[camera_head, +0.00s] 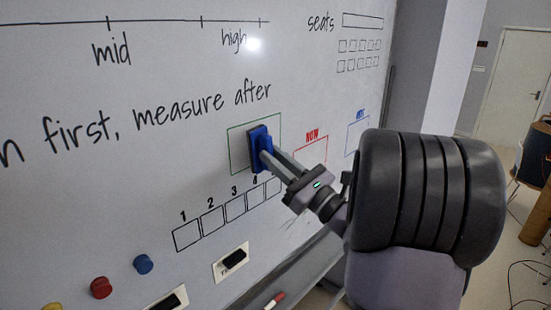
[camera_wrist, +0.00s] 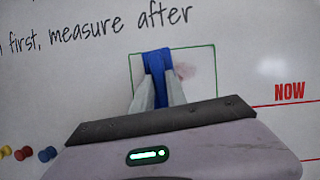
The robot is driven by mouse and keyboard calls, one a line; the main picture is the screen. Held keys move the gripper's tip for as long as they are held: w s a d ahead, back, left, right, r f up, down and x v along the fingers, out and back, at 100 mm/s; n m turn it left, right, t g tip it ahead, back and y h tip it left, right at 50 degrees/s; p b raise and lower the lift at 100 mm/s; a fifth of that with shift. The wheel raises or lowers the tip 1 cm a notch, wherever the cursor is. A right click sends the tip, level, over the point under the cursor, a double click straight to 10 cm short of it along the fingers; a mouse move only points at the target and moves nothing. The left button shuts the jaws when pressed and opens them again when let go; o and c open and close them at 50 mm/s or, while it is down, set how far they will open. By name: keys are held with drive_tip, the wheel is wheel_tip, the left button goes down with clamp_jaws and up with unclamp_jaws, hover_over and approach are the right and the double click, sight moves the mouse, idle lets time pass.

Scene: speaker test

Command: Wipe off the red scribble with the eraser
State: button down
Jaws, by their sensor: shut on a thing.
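My gripper (camera_head: 270,152) is shut on the blue eraser (camera_head: 257,150), which is at the whiteboard inside a green-outlined box. The wrist view shows my gripper (camera_wrist: 158,92) with the eraser (camera_wrist: 157,62) between its fingers. A faint reddish smudge (camera_wrist: 186,70) shows on the board just right of the eraser, inside the box; no strong red scribble line is visible there. The eraser hides part of the box. The eraser's face appears to be against the board, but exact contact cannot be told.
Numbered squares (camera_head: 212,220) are drawn below the box. Red "NOW" lettering (camera_wrist: 290,91) lies to its right. Round magnets (camera_head: 143,264) and black items in white frames (camera_head: 235,260) sit lower on the board. A red-capped marker (camera_head: 273,300) lies on the ledge below.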

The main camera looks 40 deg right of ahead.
drive_tip(key=shift+w+a+p, duration=0.1)
drive_tip(key=shift+w+p, duration=0.25)
drive_tip(key=shift+w, duration=0.65)
drive_tip(key=shift+d, duration=3.75)
drive_tip(key=shift+a+b, duration=0.7)
drive_tip(key=shift+a, duration=3.15)
drive_tip(key=shift+d, duration=0.1)
drive_tip(key=shift+s+f+b, duration=0.1)
drive_tip(key=shift+s+b, duration=0.25)
drive_tip(key=shift+s, duration=0.05)
drive_tip(key=shift+s+d+b, duration=0.15)
drive_tip(key=shift+s+b, duration=0.35)
drive_tip(key=shift+s, duration=0.75)
drive_tip(key=shift+s+d+b, duration=0.1)
drive_tip(key=shift+s+b, duration=0.4)
drive_tip(key=shift+s, duration=0.75)
